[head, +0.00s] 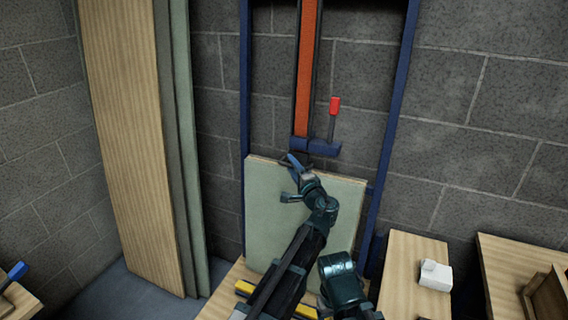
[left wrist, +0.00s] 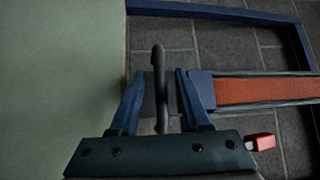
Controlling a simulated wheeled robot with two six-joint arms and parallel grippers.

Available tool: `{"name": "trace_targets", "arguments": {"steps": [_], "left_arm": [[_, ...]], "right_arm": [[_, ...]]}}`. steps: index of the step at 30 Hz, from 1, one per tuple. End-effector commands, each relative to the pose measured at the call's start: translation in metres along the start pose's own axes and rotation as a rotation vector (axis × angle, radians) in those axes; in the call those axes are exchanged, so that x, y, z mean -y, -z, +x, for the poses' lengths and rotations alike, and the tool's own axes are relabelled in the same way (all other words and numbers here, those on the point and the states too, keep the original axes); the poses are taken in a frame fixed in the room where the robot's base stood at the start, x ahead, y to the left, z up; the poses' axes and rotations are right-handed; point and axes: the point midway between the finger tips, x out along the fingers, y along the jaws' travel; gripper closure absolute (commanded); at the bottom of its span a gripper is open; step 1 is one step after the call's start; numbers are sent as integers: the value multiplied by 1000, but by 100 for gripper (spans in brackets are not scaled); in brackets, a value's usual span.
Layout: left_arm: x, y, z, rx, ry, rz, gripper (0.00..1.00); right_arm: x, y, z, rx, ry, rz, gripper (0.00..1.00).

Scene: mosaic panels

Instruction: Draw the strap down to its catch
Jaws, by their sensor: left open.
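The orange strap (head: 306,65) hangs down the wall and ends in a blue end piece (head: 300,144). It also shows in the left wrist view (left wrist: 265,92), running in from the right. A dark bar (left wrist: 160,85) is near the strap's end. My left gripper (head: 291,163) is open just below the blue end piece, at the panel's top edge. In the left wrist view its fingers (left wrist: 158,85) stand either side of the dark bar, with gaps visible. A red-tipped lever (head: 334,106) stands right of the strap. I cannot make out the catch.
A pale green panel (head: 262,215) leans upright inside a blue frame (head: 393,105). Tall boards (head: 125,130) stand at the left against the block wall. A white block (head: 436,275) sits on a wooden box (head: 408,268) at the lower right. A blue-handled tool (head: 15,272) is at the far left.

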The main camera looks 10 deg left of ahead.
Motion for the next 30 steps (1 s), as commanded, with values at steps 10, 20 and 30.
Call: {"name": "trace_targets", "arguments": {"steps": [10, 20, 30], "left_arm": [[0, 2, 2, -1, 0, 0, 60], [0, 2, 2, -1, 0, 0, 100], [0, 2, 2, -1, 0, 0, 100]], "right_arm": [[0, 0, 0, 0, 0, 0, 26], [0, 0, 0, 0, 0, 0, 26], [0, 0, 0, 0, 0, 0, 26]]}}
